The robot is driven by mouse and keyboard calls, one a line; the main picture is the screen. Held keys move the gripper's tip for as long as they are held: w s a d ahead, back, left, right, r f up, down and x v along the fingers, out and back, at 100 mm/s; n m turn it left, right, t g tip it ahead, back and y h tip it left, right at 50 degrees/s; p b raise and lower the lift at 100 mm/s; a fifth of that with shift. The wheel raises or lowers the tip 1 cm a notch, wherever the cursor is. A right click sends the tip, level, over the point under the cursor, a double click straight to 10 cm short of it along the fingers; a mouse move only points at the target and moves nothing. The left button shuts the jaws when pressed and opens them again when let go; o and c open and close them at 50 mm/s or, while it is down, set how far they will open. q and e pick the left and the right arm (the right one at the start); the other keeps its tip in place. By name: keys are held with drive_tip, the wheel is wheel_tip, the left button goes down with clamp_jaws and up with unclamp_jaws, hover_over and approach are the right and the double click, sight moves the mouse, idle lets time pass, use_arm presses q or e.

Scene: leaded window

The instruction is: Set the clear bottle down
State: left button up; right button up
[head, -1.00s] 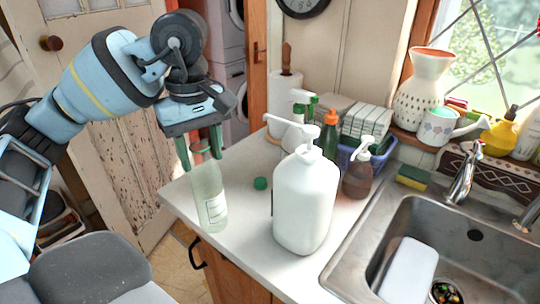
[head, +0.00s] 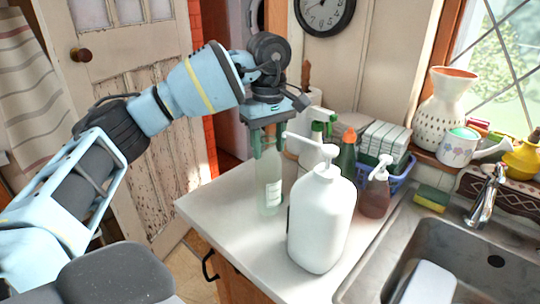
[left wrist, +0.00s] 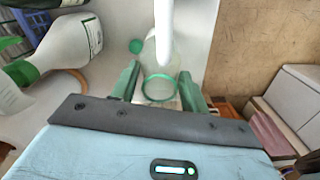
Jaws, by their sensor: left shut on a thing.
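The clear bottle (head: 270,190) is upright, with a pale label, in the head view. My left gripper (head: 268,143) is shut on it near its top, from above. The bottle's base appears over the white counter (head: 215,209); I cannot tell whether it touches. In the left wrist view the bottle (left wrist: 160,87) shows from above as a green-rimmed ring between the green fingers of my left gripper (left wrist: 160,85). My right gripper is not in view.
A big white pump jug (head: 320,225) stands just right of the bottle. Behind are a green bottle with an orange cap (head: 346,152), a brown pump bottle (head: 377,190) and a blue basket (head: 402,172). A loose green cap (left wrist: 136,46) lies nearby. The sink (head: 455,262) is at right.

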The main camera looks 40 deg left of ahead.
sight(270, 156)
use_arm(q)
drive_tip(key=shift+w, duration=0.25)
wheel_tip(270, 156, down, 3)
drive_tip(key=shift+f, duration=0.3)
drive_tip(key=o, duration=1.2)
drive_tip(key=shift+f, duration=0.15)
